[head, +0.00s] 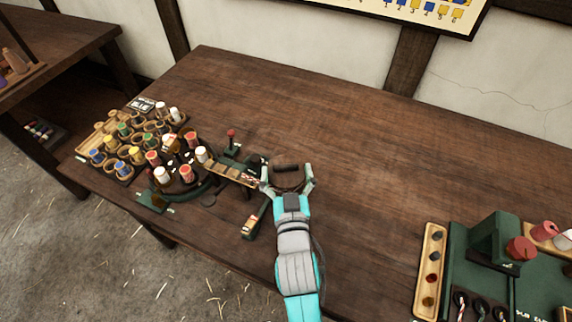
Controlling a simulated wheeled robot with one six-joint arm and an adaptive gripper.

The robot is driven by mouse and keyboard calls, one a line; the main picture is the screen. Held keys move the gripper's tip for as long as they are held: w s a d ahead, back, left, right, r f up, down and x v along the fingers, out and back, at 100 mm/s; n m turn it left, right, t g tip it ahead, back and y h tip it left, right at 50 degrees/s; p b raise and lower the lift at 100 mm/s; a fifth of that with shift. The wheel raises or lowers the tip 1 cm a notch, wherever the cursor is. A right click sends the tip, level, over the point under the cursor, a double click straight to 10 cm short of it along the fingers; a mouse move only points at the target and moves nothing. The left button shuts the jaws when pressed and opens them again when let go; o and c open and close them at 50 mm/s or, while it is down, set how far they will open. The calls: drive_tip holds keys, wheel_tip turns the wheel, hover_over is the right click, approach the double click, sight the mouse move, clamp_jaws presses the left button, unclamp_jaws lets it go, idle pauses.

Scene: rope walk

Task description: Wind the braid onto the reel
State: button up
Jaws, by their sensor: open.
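The braiding machine (196,184) stands on the bench at the left, with several red-topped and white-topped bobbins on its round bed. A slatted wooden strip (225,173) runs from it toward my gripper. A short red-and-white length, apparently the braid (250,179), shows at the strip's right end. Dark parts, perhaps the reel (255,163), sit just beyond it, partly hidden by my left finger. My gripper (287,173) is open, its fingers spread on either side of a dark bar (287,167). I cannot tell whether they touch it, or whether any braid is on the reel.
A wooden rack with coloured spools (110,124) stands at the far left. A red-knobbed lever (231,134) rises behind the strip. A small green stand (252,222) is left of my arm. A green machine (495,240) occupies the front right. The bench's back middle is clear.

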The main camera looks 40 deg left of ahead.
drive_tip(key=shift+x, duration=0.9)
drive_tip(key=c, duration=1.2)
drive_tip(key=shift+o, duration=0.2)
drive_tip(key=shift+n+g+y, duration=0.5)
drive_tip(key=shift+g+y, duration=0.2)
drive_tip(key=shift+d+n+g+y, duration=0.1)
drive_tip(key=shift+n+g+y, duration=1)
drive_tip(key=shift+n+g, duration=0.45)
drive_tip(key=n+g+y, duration=0.1)
drive_tip(key=n+g, duration=0.1)
drive_tip(key=g, duration=0.2)
drive_tip(key=n+g+y, duration=0.1)
drive_tip(key=n+g, duration=0.2)
drive_tip(key=g, duration=0.1)
drive_tip(key=shift+w, duration=0.1)
drive_tip(key=n+g+h, duration=0.1)
drive_tip(key=n+g, duration=0.2)
drive_tip(key=g, duration=0.2)
drive_tip(key=n+g+h, duration=0.1)
drive_tip(key=n+g, duration=0.2)
drive_tip(key=g, duration=0.2)
drive_tip(key=shift+n, duration=0.25)
drive_tip(key=shift+n+g+h, duration=1.5)
drive_tip(key=shift+g+h, duration=0.1)
drive_tip(key=shift+g, duration=0.25)
drive_tip(key=shift+f+h, duration=0.1)
drive_tip(key=shift+h, duration=0.2)
